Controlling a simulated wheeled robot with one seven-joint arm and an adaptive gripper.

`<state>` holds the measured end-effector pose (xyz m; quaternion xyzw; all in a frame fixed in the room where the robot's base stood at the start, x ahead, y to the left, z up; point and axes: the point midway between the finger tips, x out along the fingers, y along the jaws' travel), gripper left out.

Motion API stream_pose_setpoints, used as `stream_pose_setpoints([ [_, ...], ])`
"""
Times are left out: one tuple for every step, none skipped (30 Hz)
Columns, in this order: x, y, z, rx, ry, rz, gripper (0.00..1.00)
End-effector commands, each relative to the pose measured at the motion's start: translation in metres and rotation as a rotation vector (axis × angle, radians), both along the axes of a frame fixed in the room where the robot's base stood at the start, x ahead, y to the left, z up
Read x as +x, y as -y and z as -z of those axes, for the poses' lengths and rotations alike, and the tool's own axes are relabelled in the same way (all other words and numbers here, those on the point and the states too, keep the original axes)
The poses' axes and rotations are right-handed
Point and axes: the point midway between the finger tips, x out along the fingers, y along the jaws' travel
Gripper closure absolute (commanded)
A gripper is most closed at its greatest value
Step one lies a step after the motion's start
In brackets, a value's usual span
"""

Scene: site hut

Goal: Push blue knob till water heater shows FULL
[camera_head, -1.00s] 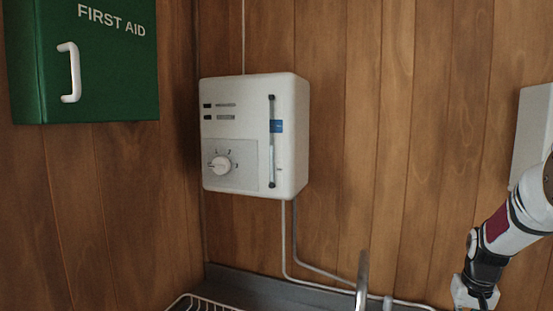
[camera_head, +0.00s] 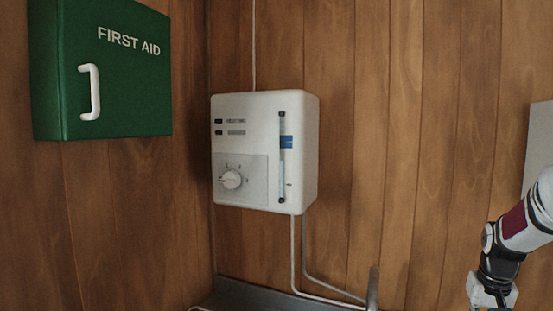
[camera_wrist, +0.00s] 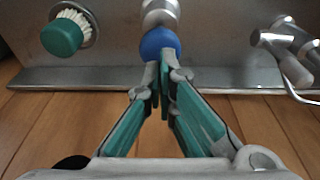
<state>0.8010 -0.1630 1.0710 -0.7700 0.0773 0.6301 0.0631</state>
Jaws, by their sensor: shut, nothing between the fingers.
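The water heater (camera_head: 265,150) is a white box on the wooden wall in the head view. Its front has a white dial (camera_head: 231,180), two small dark windows at upper left and a vertical gauge tube (camera_head: 282,170) at right. A small blue label (camera_head: 286,141) sits beside the tube; its lettering is too small to read. The blue knob (camera_wrist: 158,45) is round, on a silver stem, in the wrist view. My gripper (camera_wrist: 164,75) is shut and empty, its fingertips just below the knob in the picture; I cannot tell whether they touch. The head view does not show the knob.
A green first aid cabinet (camera_head: 110,75) hangs at left. Pipes (camera_head: 305,270) run down from the heater.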

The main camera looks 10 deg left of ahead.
Motion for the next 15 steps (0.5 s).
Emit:
stream_pose_setpoints([
  [0.000,0.000,0.000,0.000,0.000,0.000,1.00],
  [0.000,0.000,0.000,0.000,0.000,0.000,1.00],
  [0.000,0.000,0.000,0.000,0.000,0.000,1.00],
  [0.000,0.000,0.000,0.000,0.001,0.000,1.00],
  [0.000,0.000,0.000,0.000,0.001,0.000,1.00],
  [0.000,0.000,0.000,0.000,0.001,0.000,1.00],
  [0.000,0.000,0.000,0.000,0.000,0.000,1.00],
  [0.000,0.000,0.001,0.000,0.000,0.000,1.00],
  [0.000,0.000,0.003,0.000,0.000,0.000,1.00],
  [0.000,0.000,0.004,0.000,0.000,0.000,1.00],
  [0.000,0.000,0.006,0.000,-0.001,0.000,1.00],
  [0.000,0.000,0.009,0.000,-0.001,0.000,1.00],
  [0.001,0.000,0.011,0.000,0.000,0.000,1.00],
  [0.001,0.000,0.013,0.000,0.000,0.000,1.00],
  [0.001,0.000,0.015,0.000,0.000,0.000,1.00],
])
